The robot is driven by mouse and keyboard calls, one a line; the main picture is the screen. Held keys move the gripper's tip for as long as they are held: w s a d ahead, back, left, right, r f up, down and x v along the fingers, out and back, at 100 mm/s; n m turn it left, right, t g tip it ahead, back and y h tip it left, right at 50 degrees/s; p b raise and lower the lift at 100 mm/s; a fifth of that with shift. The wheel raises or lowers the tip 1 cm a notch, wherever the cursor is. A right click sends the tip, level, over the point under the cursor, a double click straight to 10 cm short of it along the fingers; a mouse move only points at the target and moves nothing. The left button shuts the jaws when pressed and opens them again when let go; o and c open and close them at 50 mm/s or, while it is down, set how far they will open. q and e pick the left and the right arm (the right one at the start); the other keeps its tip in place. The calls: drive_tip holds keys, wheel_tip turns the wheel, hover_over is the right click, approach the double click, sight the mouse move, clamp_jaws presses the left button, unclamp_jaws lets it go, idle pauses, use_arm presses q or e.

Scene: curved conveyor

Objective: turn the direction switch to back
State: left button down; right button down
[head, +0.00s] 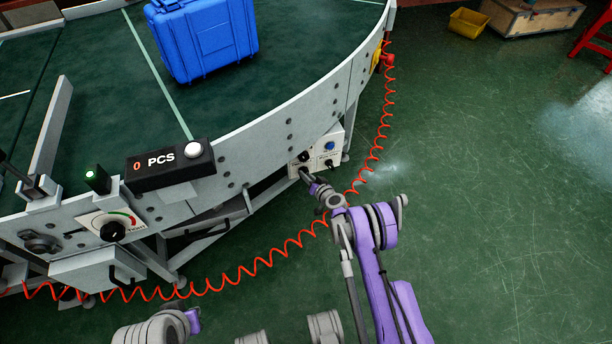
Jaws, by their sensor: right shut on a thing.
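A white control box (333,138) is mounted on the outer side of the curved conveyor. It carries a blue button (330,146) and small black knobs, one at the upper left (304,156) and one at the lower right (329,163). My right gripper (304,173) reaches the box's lower left corner and is shut on a switch knob there, which the fingers mostly hide. The labels are too small to read, so which way the direction switch points cannot be told. Part of my left arm shows at the bottom left; its gripper is not visible.
The curved conveyor (290,95) carries a blue case (205,38). A counter box (170,165) and a dial panel (108,224) sit on its near side. A coiled red cable (262,264) hangs around it.

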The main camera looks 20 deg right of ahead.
drive_tip(key=c, duration=0.8)
unclamp_jaws()
drive_tip(key=shift+o, duration=0.2)
drive_tip(key=p+v, duration=0.2)
drive_tip(key=v, duration=0.8)
drive_tip(key=shift+s+r, duration=0.2)
drive_tip(key=shift+s, duration=0.15)
drive_tip(key=shift+d, duration=0.1)
